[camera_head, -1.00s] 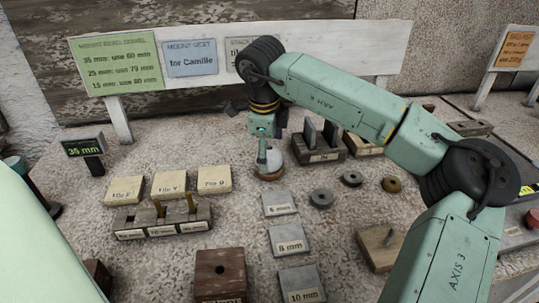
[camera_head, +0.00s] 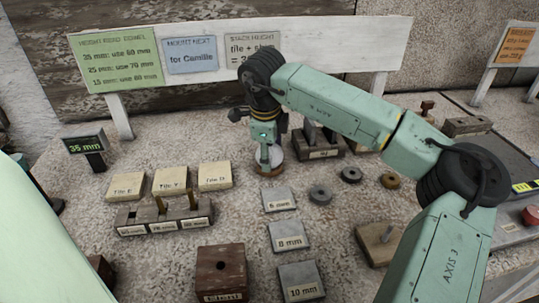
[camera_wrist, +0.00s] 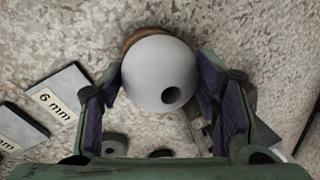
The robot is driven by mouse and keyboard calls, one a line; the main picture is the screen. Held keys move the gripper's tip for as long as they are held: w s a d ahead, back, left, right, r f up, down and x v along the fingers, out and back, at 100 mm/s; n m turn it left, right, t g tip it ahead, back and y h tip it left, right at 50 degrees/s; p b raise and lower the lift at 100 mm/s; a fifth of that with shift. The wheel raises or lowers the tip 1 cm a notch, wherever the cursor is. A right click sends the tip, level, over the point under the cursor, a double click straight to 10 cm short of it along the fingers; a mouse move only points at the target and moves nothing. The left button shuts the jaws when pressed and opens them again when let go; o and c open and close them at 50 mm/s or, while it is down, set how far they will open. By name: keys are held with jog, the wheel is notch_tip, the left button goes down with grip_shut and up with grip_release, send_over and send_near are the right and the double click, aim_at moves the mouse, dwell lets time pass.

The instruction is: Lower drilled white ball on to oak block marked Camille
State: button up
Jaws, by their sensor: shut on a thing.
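The white ball (camera_wrist: 158,72) is between the two fingers of my gripper (camera_wrist: 162,95) in the wrist view, with a dark drilled hole facing the camera low on its right side. A brown ring (camera_wrist: 131,39) shows just behind the ball. In the head view my gripper (camera_head: 268,156) is shut on the ball (camera_head: 277,155) right above the brown ring (camera_head: 268,171); I cannot tell whether they touch. A light wooden block (camera_head: 372,250) with a short upright piece stands at the right. No Camille mark is readable on it.
Flat plates marked 6 mm (camera_head: 279,199), 8 mm (camera_head: 288,236) and 10 mm (camera_head: 300,281) lie in front. A dowel rack (camera_head: 135,229), several tiles (camera_head: 170,181) and a dark holed block (camera_head: 221,263) stand left. A dark slotted rack (camera_head: 322,153) is close behind.

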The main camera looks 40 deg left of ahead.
jog(key=c, duration=0.5)
jog(key=shift+r, duration=0.15)
